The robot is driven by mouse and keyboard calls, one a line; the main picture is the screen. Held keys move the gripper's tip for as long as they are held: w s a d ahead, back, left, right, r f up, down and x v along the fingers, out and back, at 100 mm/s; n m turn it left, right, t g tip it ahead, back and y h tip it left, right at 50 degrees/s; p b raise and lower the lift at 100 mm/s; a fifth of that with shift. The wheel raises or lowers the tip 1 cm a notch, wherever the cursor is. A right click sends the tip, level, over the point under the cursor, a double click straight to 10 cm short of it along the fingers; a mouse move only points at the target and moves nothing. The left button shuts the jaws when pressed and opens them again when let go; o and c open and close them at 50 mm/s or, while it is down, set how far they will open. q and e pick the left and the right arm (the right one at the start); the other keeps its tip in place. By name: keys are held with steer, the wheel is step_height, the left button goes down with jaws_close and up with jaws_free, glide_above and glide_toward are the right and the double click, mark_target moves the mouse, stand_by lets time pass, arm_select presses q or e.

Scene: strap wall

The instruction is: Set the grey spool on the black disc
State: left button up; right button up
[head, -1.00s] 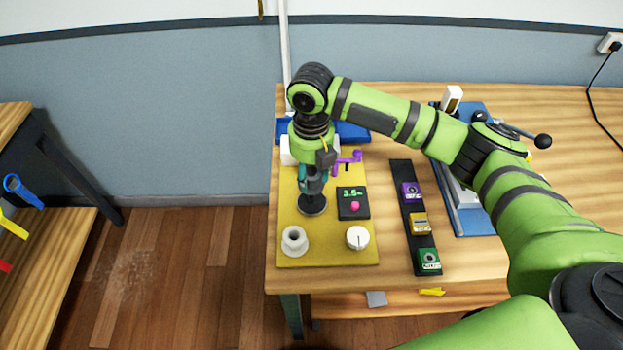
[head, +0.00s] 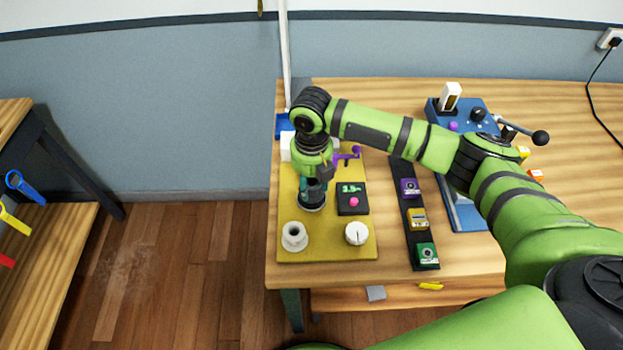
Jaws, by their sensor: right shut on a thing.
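The black disc (head: 312,208) shows as a dark round plate with a lighter rim, right under the gripper. I cannot tell whether the held thing touches the disc. My left gripper is out of view.
On the board are a white dial (head: 357,233), a black box with green digits (head: 353,199) and a purple crank (head: 348,157). A black strip (head: 408,180) with several coloured blocks lies to the right, then a blue lever machine (head: 468,215). The table's front edge is close to the board.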

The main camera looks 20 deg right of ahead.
steer(key=o, duration=1.1)
steer(key=shift+o, duration=0.2)
step_height(320, 180, up, 13)
steer(key=b, duration=0.2)
steer(key=shift+r+b, duration=0.15)
steer(key=shift+b, duration=0.25)
